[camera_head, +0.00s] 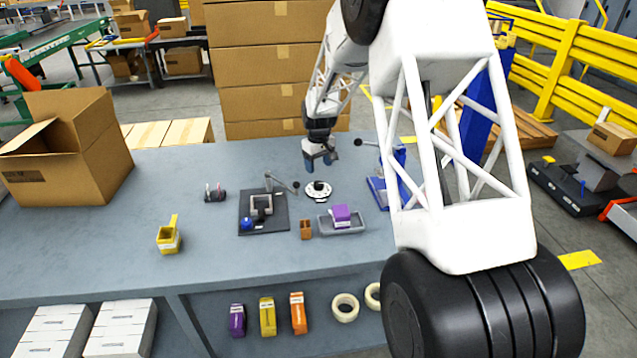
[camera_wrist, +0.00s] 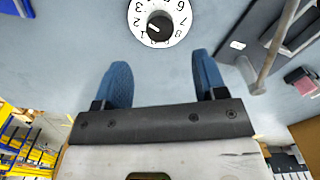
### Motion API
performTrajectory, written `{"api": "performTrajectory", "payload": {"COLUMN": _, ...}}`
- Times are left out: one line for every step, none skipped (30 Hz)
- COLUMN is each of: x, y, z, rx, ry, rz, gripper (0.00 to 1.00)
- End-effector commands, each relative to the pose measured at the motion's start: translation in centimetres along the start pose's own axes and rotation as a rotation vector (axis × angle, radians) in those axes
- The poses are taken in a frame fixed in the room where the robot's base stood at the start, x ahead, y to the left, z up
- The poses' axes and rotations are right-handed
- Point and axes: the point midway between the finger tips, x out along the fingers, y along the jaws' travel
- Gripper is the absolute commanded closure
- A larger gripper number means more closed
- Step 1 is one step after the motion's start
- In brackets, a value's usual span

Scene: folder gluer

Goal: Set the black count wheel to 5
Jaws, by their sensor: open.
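The count wheel is a white numbered dial (camera_head: 313,194) with a black knob in its middle, lying on the grey table. In the wrist view the black knob (camera_wrist: 160,26) is at the top, ringed by digits, with the upper part of the dial cut off. A small light mark on the knob faces the lower left, near the 1; the exact setting is hard to read. The 5 is not clearly visible. My gripper (camera_wrist: 162,75) is open and empty, its two blue fingers wide apart. In the head view my gripper (camera_head: 320,163) hangs just behind and above the dial.
A dark mat (camera_head: 283,221) with a lever fixture stands left of the dial. A grey tray (camera_head: 325,226) with a purple block is in front, beside a small brown holder (camera_head: 306,230). A blue stand (camera_head: 378,191) is to the right. The table's left side has free room.

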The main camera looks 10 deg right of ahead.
Motion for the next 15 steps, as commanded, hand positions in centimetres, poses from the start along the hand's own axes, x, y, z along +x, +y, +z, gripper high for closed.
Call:
{"api": "performTrajectory", "payload": {"x": 0.0, "y": 0.0, "z": 0.0, "rx": 0.000, "ry": 0.000, "rz": 0.000, "gripper": 0.35}}
{"api": "performTrajectory", "payload": {"x": 0.0, "y": 0.0, "z": 0.0, "rx": 0.000, "ry": 0.000, "rz": 0.000, "gripper": 0.35}}
{"api": "performTrajectory", "payload": {"x": 0.0, "y": 0.0, "z": 0.0, "rx": 0.000, "ry": 0.000, "rz": 0.000, "gripper": 0.35}}
{"api": "performTrajectory", "payload": {"x": 0.0, "y": 0.0, "z": 0.0, "rx": 0.000, "ry": 0.000, "rz": 0.000, "gripper": 0.35}}
{"api": "performTrajectory", "payload": {"x": 0.0, "y": 0.0, "z": 0.0, "rx": 0.000, "ry": 0.000, "rz": 0.000, "gripper": 0.35}}
{"api": "performTrajectory", "payload": {"x": 0.0, "y": 0.0, "z": 0.0, "rx": 0.000, "ry": 0.000, "rz": 0.000, "gripper": 0.35}}
{"api": "performTrajectory", "payload": {"x": 0.1, "y": 0.0, "z": 0.0, "rx": 0.000, "ry": 0.000, "rz": 0.000, "gripper": 0.35}}
{"api": "performTrajectory", "payload": {"x": 0.1, "y": 0.0, "z": 0.0, "rx": 0.000, "ry": 0.000, "rz": 0.000, "gripper": 0.35}}
{"api": "performTrajectory", "payload": {"x": 0.2, "y": 0.0, "z": 0.0, "rx": 0.000, "ry": -0.001, "rz": 0.000, "gripper": 0.35}}
{"api": "performTrajectory", "payload": {"x": 0.4, "y": 0.0, "z": 0.0, "rx": 0.000, "ry": -0.001, "rz": 0.000, "gripper": 0.35}}
{"api": "performTrajectory", "payload": {"x": 0.5, "y": 0.0, "z": 0.0, "rx": 0.000, "ry": -0.001, "rz": -0.001, "gripper": 0.35}}
{"api": "performTrajectory", "payload": {"x": 0.8, "y": 0.0, "z": 0.0, "rx": 0.000, "ry": -0.001, "rz": -0.001, "gripper": 0.35}}
{"api": "performTrajectory", "payload": {"x": 1.0, "y": 0.0, "z": 0.0, "rx": 0.000, "ry": -0.001, "rz": -0.001, "gripper": 0.35}}
{"api": "performTrajectory", "payload": {"x": 1.2, "y": 0.0, "z": 0.0, "rx": 0.000, "ry": -0.001, "rz": -0.001, "gripper": 0.35}}
{"api": "performTrajectory", "payload": {"x": 1.6, "y": 0.0, "z": 0.0, "rx": 0.000, "ry": -0.001, "rz": -0.001, "gripper": 0.35}}
